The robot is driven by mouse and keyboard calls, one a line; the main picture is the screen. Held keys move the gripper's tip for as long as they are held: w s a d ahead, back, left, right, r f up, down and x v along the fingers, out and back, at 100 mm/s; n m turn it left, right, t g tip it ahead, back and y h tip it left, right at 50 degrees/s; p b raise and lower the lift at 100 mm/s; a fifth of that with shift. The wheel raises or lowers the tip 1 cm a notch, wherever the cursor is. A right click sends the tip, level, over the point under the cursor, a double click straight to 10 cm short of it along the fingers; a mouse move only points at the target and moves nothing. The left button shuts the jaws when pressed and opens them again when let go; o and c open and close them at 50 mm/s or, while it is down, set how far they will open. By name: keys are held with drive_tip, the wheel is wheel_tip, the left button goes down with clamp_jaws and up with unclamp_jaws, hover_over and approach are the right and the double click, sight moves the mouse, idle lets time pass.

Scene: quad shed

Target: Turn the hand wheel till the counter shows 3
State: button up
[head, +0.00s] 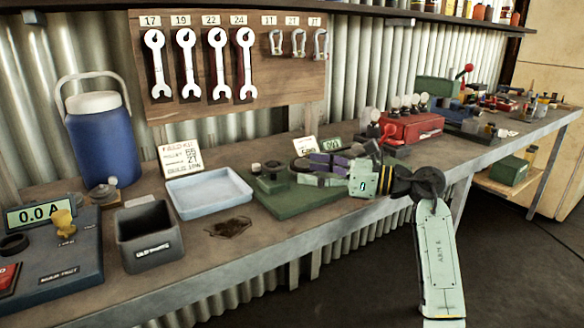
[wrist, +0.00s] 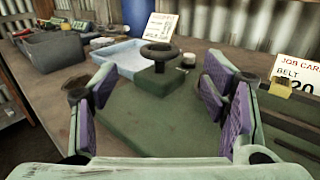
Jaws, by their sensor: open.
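The hand wheel is a dark ring on a short post (wrist: 162,50), standing on a green block (wrist: 160,80) at the far end of a green base plate (wrist: 140,125) in the wrist view. In the head view the wheel (head: 271,166) is small, left of my gripper. My gripper (head: 312,166) has purple pads and reaches left over the green plate (head: 283,203). In the wrist view my gripper (wrist: 165,90) is open and empty, its fingers on either side of the view to the wheel and apart from it. A small green display (head: 332,143) stands behind the gripper; its reading is too small to tell.
A pale blue tray (head: 208,188) and a grey bin (head: 148,237) stand left of the plate, with a dark stain (head: 228,228) in front of the tray. A blue cooler (head: 98,135) stands behind. A red unit (head: 410,126) is to the right.

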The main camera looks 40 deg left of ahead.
drive_tip(key=shift+v, duration=2.3)
